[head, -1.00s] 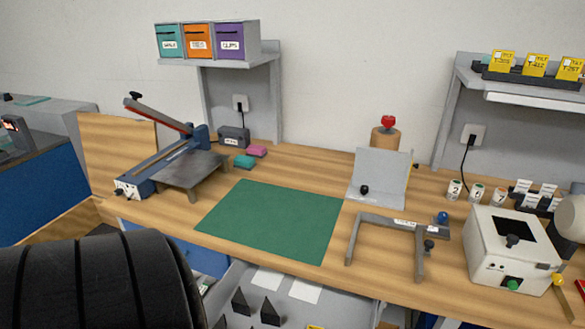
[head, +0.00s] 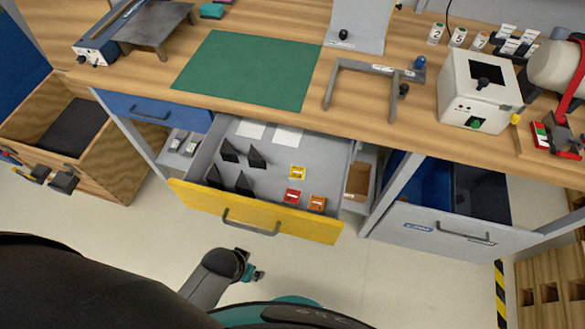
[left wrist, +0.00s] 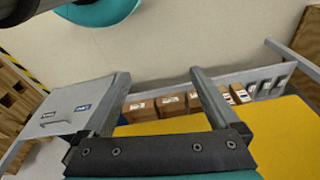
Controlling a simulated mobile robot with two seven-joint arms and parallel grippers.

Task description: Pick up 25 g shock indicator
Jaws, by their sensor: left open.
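Three small indicator labels lie in the open yellow-fronted drawer (head: 245,213) in the head view: a yellow one (head: 297,172), a red one (head: 292,197) and an orange one (head: 317,203). Their print is too small to read, so I cannot tell which is 25 g. My left gripper (left wrist: 159,73) is open and empty in the left wrist view. Its two grey fingers are apart, with the yellow drawer front (left wrist: 255,140) behind and below them. In the head view my arm hides most of the left gripper. My right gripper is not in view.
Black wedges (head: 256,158) stand in the drawer. A grey open drawer front (head: 440,232) is to the right and an open wooden box (head: 100,165) to the left. The worktop with a green mat (head: 250,70) is above. Brown boxes (left wrist: 171,104) sit on a shelf below.

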